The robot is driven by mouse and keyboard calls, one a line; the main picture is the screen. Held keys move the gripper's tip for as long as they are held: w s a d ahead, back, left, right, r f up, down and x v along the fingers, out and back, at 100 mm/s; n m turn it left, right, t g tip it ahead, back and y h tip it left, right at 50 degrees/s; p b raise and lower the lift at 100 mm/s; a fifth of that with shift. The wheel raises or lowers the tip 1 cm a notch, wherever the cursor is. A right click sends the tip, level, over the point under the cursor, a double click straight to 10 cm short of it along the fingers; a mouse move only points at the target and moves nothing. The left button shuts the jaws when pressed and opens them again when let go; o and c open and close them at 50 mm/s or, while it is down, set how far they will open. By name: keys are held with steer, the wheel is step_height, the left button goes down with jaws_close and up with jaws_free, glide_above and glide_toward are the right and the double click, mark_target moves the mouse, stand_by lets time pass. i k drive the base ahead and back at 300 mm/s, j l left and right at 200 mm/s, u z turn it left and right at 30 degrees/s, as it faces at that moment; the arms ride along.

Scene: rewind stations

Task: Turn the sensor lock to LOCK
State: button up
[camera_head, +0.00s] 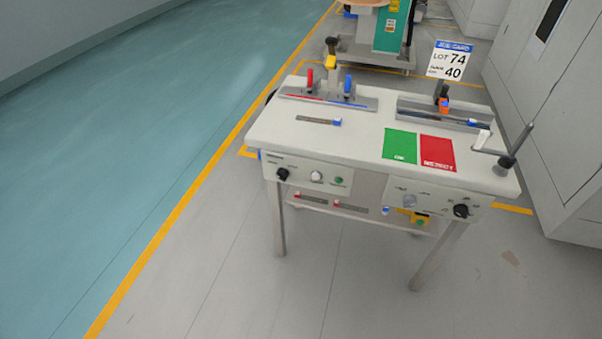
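A white-topped station table (330,143) stands right of centre. Its left front panel (300,170) carries a black knob (282,174), a white round control (316,177) and a green button (338,181). Its right front panel carries a grey round control (409,200) and another black knob (461,210). The labels beside these controls are too small to read, so I cannot tell which one is the sensor lock or how it is set. My gripper is not in view.
A green pad (400,144) and red pad (437,153) lie on the tabletop. A dark post (506,160) rises at its right corner. A card reading LOT 74 (449,60) stands at the back. Grey cabinets (560,130) stand close on the right. Floor in front is clear.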

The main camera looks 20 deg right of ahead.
mark_target(281, 173)
steer(key=i+u, duration=0.55)
steer(key=u, duration=0.2)
steer(key=i+l+u, duration=0.1)
steer(key=i+u, duration=0.25)
steer(key=k, duration=0.05)
